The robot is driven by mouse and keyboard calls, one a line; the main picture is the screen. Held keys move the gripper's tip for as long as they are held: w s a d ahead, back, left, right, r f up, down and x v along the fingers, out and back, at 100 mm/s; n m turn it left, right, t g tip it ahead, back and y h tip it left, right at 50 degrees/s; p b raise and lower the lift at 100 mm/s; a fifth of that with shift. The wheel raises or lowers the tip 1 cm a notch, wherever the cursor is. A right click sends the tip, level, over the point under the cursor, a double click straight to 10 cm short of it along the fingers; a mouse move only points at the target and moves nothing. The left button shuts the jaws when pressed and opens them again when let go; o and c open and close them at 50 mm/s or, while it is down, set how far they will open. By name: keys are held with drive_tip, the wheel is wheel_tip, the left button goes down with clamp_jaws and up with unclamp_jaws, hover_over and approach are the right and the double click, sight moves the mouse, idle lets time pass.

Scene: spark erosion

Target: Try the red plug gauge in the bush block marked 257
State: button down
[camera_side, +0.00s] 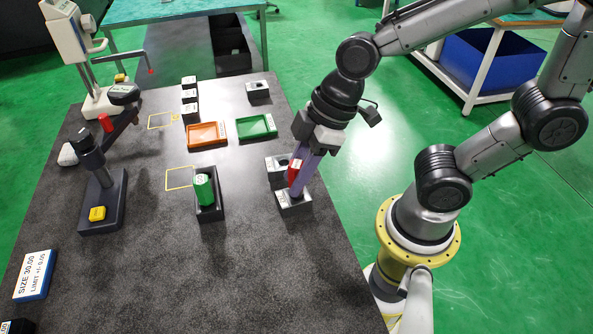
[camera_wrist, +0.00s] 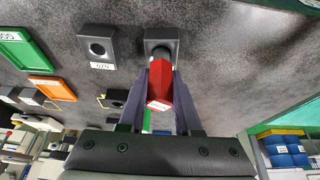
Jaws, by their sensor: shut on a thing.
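The red plug gauge (camera_side: 294,170) is held between the purple fingers of my gripper (camera_side: 298,186), over the nearer bush block (camera_side: 294,205) of a pair. In the wrist view my gripper (camera_wrist: 161,75) is shut on the red gauge (camera_wrist: 160,84). Its dark end points at the hole of a grey bush block (camera_wrist: 162,34). I cannot tell whether the end is inside the hole or just above it. That block's mark is not readable. A second bush block (camera_wrist: 98,46) with an open hole and a white label stands beside it; it also shows in the side view (camera_side: 273,164).
A third bush block (camera_side: 258,91) stands farther back. A green gauge (camera_side: 204,189) stands in a black holder left of my gripper. Orange (camera_side: 207,134) and green (camera_side: 257,127) trays lie behind. A dark stand (camera_side: 103,202) is at left.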

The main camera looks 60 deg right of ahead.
sight(294, 164)
drive_tip(key=shift+f, duration=0.8)
idle(0.7)
drive_tip(key=shift+r, duration=0.1)
idle(0.9)
drive_tip(key=shift+r, duration=2.4)
drive_tip(key=shift+r, duration=0.1)
